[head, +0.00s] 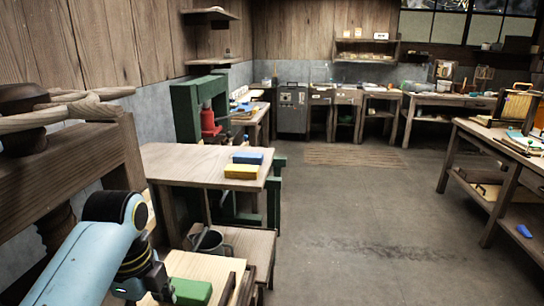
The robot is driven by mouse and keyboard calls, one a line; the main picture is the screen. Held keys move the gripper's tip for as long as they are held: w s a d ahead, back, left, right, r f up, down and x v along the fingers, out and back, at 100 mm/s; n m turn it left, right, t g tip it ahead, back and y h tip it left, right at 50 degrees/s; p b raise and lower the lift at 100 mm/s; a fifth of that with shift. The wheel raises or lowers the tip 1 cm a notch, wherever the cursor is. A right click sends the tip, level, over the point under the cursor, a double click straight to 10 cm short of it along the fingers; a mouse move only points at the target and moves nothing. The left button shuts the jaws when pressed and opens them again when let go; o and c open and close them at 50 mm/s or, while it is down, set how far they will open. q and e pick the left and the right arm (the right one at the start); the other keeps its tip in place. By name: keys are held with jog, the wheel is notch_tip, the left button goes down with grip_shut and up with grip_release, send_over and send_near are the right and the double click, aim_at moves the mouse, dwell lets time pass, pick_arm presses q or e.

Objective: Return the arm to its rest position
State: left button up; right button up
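My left arm, light blue with dark joints, comes in at the lower left. Its dark gripper (161,287) is at the bottom edge, right beside a green block (191,291). The fingers are partly hidden and cut off by the frame, so I cannot tell whether they are open or shut, or whether they touch the block. My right arm and gripper are not in view.
A wooden table (185,165) ahead holds a blue block (248,157) and a yellow block (241,171). A large wooden screw press (70,170) is close on the left. Open floor (350,220) lies right of centre.

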pick_arm(q)
jog(key=s+a+f+n+b, duration=0.3)
jog(key=s+f+n, duration=0.3)
jog(key=s+f, duration=0.7)
jog(key=s+a+f+n+b, duration=0.3)
jog(key=s+f+n+b, duration=0.3)
jog(key=s+f, duration=0.8)
jog(key=s+a+f+n+b, duration=0.3)
jog(key=s+f, duration=1)
jog(key=f, duration=0.9)
jog(key=n+b, duration=0.2)
jog(key=n, duration=0.2)
jog(key=shift+s+a+f+t+y, duration=0.15)
jog(key=shift+s+f+t+y, duration=0.1)
jog(key=shift+s+t+y, duration=0.15)
jog(key=shift+w, duration=0.1)
